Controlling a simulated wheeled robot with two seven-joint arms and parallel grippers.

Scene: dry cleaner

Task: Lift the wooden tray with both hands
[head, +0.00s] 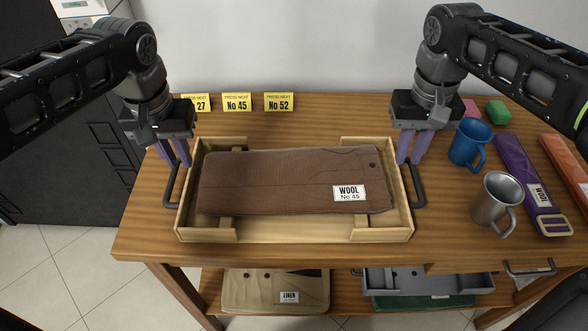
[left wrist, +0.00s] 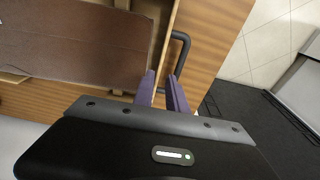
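The wooden tray (head: 295,233) sits flat on the table in the head view, with a black bar handle at its left end (head: 168,190) and another at its right end (head: 421,188). A folded brown cloth labelled "WOOL No 45" (head: 280,180) lies in it. My left gripper (head: 175,163) is over the left handle, pointing down. In the left wrist view its purple fingers (left wrist: 161,75) stand apart, with the handle (left wrist: 184,48) running toward the gap between them. My right gripper (head: 411,161) is over the right handle with its fingers apart. Whether either touches its handle I cannot tell.
Right of the tray stand a blue mug (head: 468,143) and a metal mug (head: 494,203), close to my right gripper. A purple belt (head: 525,180) lies beyond them. Yellow number cards (head: 237,102) stand behind the tray. The lower shelf (head: 345,300) holds a linen bundle and a grey tray.

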